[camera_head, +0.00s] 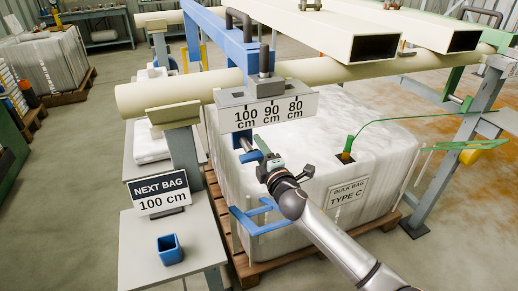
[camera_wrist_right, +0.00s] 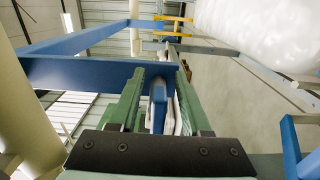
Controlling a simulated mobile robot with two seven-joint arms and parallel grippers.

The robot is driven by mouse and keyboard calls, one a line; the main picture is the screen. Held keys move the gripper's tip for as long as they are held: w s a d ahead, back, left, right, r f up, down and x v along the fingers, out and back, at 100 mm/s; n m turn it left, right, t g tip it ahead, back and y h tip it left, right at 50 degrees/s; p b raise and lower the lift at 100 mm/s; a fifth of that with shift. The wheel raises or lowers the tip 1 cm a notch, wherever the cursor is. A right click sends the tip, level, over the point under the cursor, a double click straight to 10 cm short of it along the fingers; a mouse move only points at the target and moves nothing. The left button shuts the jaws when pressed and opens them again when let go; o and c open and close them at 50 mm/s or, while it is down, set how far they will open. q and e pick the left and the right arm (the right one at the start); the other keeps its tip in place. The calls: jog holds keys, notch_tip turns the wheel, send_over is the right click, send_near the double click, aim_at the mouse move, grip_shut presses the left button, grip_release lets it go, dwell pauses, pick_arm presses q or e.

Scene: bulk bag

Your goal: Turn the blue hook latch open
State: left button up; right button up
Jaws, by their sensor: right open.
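A small blue latch piece (camera_head: 250,156) shows just below the scale plate, at the front of the white bulk bag. My right gripper (camera_head: 266,165) is right beside it, its arm reaching in from the lower right. In the right wrist view, the two green fingers (camera_wrist_right: 157,85) stand apart with a blue bar (camera_wrist_right: 158,104) and white plates between them. I cannot tell whether the fingers touch the bar. The hook's exact shape is partly hidden by the gripper. My left gripper is out of view.
The scale plate (camera_head: 268,112) reads 100, 90 and 80 cm, under a blue beam (camera_head: 215,38). The bulk bag (camera_head: 340,140) stands on a pallet. A "NEXT BAG 100 cm" sign (camera_head: 162,195) and blue cup (camera_head: 170,249) are on a grey table.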

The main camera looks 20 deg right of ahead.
jog(key=s, duration=1.2)
jog(key=shift+s+d+p, duration=0.25)
jog(key=shift+p, duration=0.05)
